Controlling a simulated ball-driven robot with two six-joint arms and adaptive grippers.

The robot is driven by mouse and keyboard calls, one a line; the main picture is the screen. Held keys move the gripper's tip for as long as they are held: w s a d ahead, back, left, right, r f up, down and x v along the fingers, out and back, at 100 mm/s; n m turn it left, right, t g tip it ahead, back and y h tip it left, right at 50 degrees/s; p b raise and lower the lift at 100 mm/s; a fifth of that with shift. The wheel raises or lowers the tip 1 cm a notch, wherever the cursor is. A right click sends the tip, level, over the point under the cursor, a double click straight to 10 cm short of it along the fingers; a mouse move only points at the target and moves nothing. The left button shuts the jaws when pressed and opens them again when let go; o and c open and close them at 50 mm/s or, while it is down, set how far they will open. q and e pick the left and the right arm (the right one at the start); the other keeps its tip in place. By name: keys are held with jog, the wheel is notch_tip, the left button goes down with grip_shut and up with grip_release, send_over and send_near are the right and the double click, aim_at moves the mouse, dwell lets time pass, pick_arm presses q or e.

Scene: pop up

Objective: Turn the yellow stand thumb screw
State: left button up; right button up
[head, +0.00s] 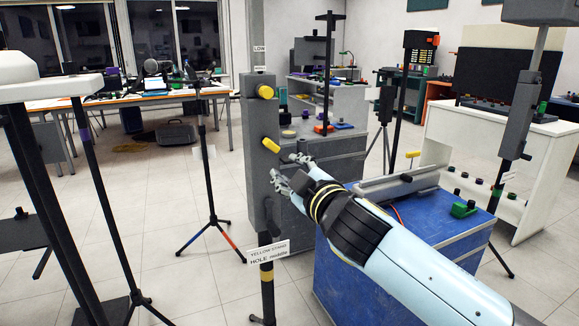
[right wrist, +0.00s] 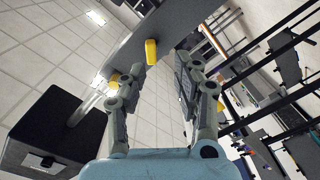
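The yellow stand (head: 262,190) is an upright dark grey post. A label (head: 268,252) low on it reads "YELLOW STAND HOLE middle". A round yellow knob (head: 265,92) is near its top, and a longer yellow thumb screw (head: 271,145) sticks out below it. My right gripper (head: 286,169) is open and empty, just below and right of that lower screw, apart from it. In the right wrist view a yellow screw (right wrist: 151,52) lies ahead of the spread fingers (right wrist: 155,88), and another yellow piece shows partly behind the left finger. My left gripper is not in view.
A blue cabinet (head: 355,275) stands under my right forearm. A black tripod (head: 205,170) stands left of the post, and dark poles rise at the far left. Grey drawers (head: 335,160) are behind the gripper. The tiled floor left of the post is mostly open.

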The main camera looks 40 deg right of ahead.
aim_at(273, 147)
jog(key=shift+t, duration=0.3)
jog(key=x, duration=0.2)
jog(key=r+x, duration=0.1)
jog(key=x, duration=0.5)
jog(key=shift+w+r, duration=0.25)
jog(key=shift+r, duration=0.05)
grip_shut()
jog(key=m, duration=0.8)
jog(key=shift+m, duration=0.3)
jog(key=shift+c, duration=1.1)
grip_release()
jog(key=shift+m, duration=0.4)
jog(key=o, duration=0.5)
